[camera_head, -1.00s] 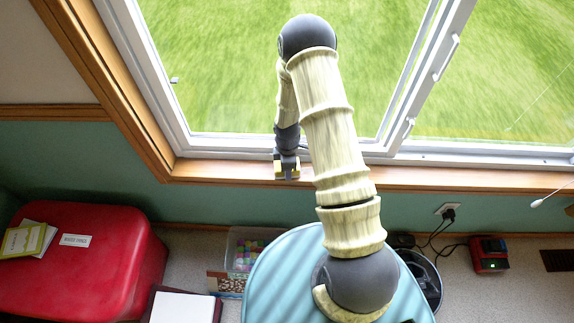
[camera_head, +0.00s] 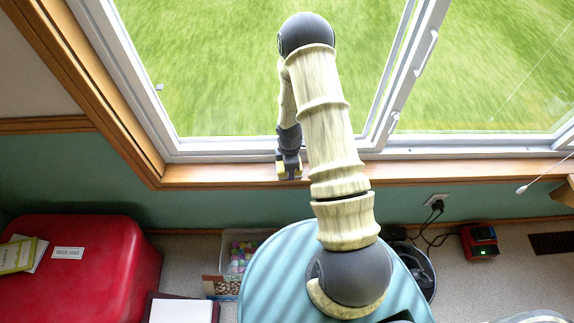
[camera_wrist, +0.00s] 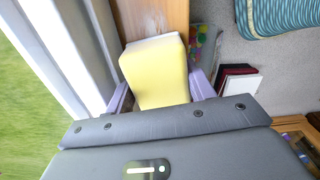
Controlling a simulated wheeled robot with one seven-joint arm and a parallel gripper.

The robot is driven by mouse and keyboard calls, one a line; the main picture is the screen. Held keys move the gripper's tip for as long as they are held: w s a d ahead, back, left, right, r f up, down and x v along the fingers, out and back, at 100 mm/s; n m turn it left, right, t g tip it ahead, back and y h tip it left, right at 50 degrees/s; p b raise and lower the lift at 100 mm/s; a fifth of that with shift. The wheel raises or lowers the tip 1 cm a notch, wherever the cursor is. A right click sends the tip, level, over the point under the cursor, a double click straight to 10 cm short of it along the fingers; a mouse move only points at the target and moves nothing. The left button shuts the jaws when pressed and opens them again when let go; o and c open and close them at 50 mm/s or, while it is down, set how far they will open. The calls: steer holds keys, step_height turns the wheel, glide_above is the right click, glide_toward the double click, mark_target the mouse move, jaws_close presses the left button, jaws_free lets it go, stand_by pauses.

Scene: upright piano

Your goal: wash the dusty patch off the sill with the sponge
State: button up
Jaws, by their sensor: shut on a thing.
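My gripper (camera_head: 288,170) is over the wooden window sill (camera_head: 225,174), in front of the lower window frame. In the wrist view its two lilac fingers (camera_wrist: 159,92) are shut on the yellow sponge (camera_wrist: 158,75), one on each side. The sponge has a pale far edge and lies over the sill (camera_wrist: 152,18), which runs on beyond it. I cannot tell from these views whether the sponge touches the sill. I cannot make out the dusty patch; the sponge, gripper or arm may hide it.
The window frame (camera_head: 225,150) borders the sill at the back. Below stand a red chest (camera_head: 95,270), a clear bin of coloured things (camera_head: 240,258) and a red-and-black device (camera_head: 480,242). A cord with a pale end (camera_head: 522,189) hangs at the right.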

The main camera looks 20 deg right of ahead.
steer(key=shift+s+d+f, duration=0.1)
steer(key=shift+s+d, duration=0.15)
steer(key=shift+d, duration=0.5)
steer(key=shift+s+d, duration=0.25)
steer(key=shift+d, duration=0.45)
steer(key=shift+s+d+p, duration=0.3)
steer(key=shift+d+p, duration=0.05)
steer(key=shift+d, duration=0.55)
steer(key=shift+s+d+p, duration=0.25)
steer(key=shift+d+p, duration=0.1)
steer(key=shift+d, duration=0.5)
steer(key=shift+a, duration=0.15)
steer(key=shift+w+a, duration=0.3)
steer(key=shift+a, duration=0.6)
steer(key=shift+w+a, duration=0.25)
steer(key=shift+a, duration=0.6)
steer(key=shift+a, duration=0.1)
steer(key=shift+w+a, duration=0.35)
steer(key=shift+a, duration=0.45)
steer(key=shift+w+a, duration=0.3)
steer(key=shift+a, duration=0.45)
